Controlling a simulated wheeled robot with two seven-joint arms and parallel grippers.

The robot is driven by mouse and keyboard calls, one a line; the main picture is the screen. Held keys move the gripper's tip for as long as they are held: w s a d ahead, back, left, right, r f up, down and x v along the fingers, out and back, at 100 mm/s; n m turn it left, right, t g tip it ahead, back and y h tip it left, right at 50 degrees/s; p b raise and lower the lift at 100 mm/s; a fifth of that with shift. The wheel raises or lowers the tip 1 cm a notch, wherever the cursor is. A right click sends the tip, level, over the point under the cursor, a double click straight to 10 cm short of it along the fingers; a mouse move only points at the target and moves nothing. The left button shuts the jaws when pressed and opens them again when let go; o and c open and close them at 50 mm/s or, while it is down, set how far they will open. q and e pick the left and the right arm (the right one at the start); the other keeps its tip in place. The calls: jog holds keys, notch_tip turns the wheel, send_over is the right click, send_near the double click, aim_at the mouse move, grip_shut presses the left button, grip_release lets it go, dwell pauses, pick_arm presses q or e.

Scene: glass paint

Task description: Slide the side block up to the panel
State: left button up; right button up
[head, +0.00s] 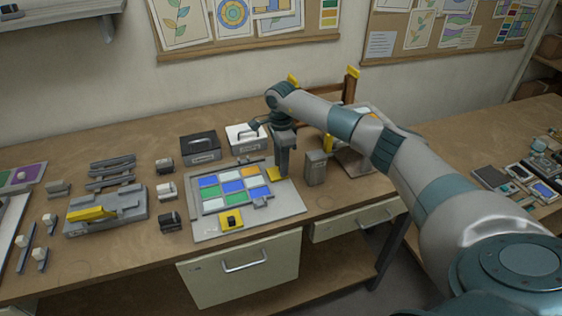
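The panel (222,188), a grid of blue, white, green, yellow and orange panes, lies flat on a pale grey board (281,205) on the workbench. A yellow block (274,173) is by the panel's right side; it looks like the side block. My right gripper (283,176) points straight down at this block, and its fingers partly hide it. I cannot tell whether the fingers are closed on it, or whether block and panel touch. A second yellow block (231,221) with a dark top sits at the panel's front edge. My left gripper is not in view.
A grey metal block (315,168) stands just right of my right gripper. Behind the board are a black box (200,147) and a white box (244,138). A grey fixture with a yellow lever (91,213) and small blocks are at left. The bench's front strip is mostly clear.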

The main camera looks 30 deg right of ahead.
aim_at(272, 174)
grip_shut()
jog(key=shift+w+a+f+b, duration=0.1)
jog(key=shift+w+a+b, duration=0.05)
jog(key=shift+a+b, duration=0.35)
jog(key=shift+w+a+f+b, duration=0.1)
jog(key=shift+a+b, duration=0.25)
jog(key=shift+a, duration=0.25)
jog(key=shift+a+r, duration=0.2)
jog(key=shift+a, duration=0.1)
grip_release()
jog(key=shift+w, duration=0.1)
jog(key=shift+r, duration=0.4)
notch_tip(272, 174, up, 17)
jog(key=b, duration=0.5)
jog(key=shift+f, duration=0.15)
